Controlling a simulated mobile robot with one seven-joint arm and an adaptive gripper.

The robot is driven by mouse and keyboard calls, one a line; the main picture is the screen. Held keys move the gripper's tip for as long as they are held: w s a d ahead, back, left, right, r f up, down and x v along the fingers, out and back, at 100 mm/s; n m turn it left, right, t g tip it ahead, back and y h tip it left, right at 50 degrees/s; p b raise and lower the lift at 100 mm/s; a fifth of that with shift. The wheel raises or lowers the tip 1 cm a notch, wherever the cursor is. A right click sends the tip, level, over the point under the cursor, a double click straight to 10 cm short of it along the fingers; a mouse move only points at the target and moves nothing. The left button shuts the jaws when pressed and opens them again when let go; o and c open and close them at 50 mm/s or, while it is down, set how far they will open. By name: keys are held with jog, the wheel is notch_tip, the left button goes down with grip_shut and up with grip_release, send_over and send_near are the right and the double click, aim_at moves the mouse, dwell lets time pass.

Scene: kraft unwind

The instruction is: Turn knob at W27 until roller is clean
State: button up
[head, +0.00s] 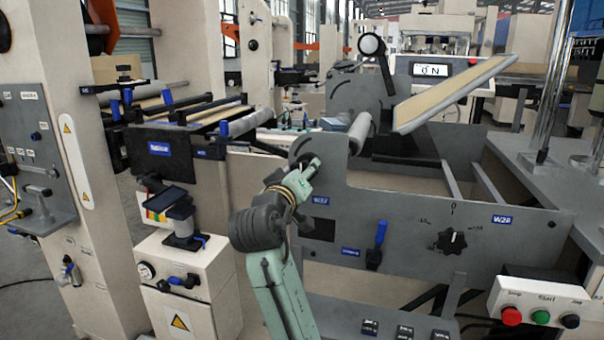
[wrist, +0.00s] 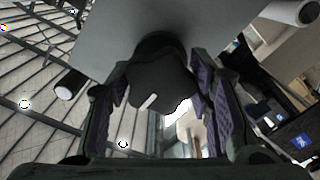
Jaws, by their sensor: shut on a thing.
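My gripper (head: 303,176) is at the upper left edge of the grey side panel (head: 400,215), just above the blue label W27 (head: 320,200). In the wrist view, my gripper (wrist: 162,105) is shut around a dark lobed knob (wrist: 160,82) with a white pointer mark. One purple-padded finger is on each side of it. The knob is hidden behind my gripper in the head view. A grey roller (head: 360,132) lies behind the panel's upper edge. I cannot tell how clean its surface is.
Another black knob (head: 452,241) sits on the panel near a second label (head: 502,219). A blue-handled lever (head: 377,245) stands out below my gripper to the right. A button box (head: 541,315) is at the lower right. A sloped board (head: 455,95) rises behind.

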jog(key=m, duration=0.3)
jog(key=shift+a+f+m+b, duration=0.1)
jog(key=shift+m+b, duration=0.2)
jog(key=shift+m, duration=0.1)
jog(key=m, duration=0.4)
jog(key=shift+b, duration=0.4)
jog(key=shift+m, duration=1)
jog(key=m+b, duration=0.1)
jog(key=m, duration=0.2)
jog(key=shift+m+b, duration=0.3)
jog(key=shift+m, duration=0.8)
jog(key=o, duration=1.2)
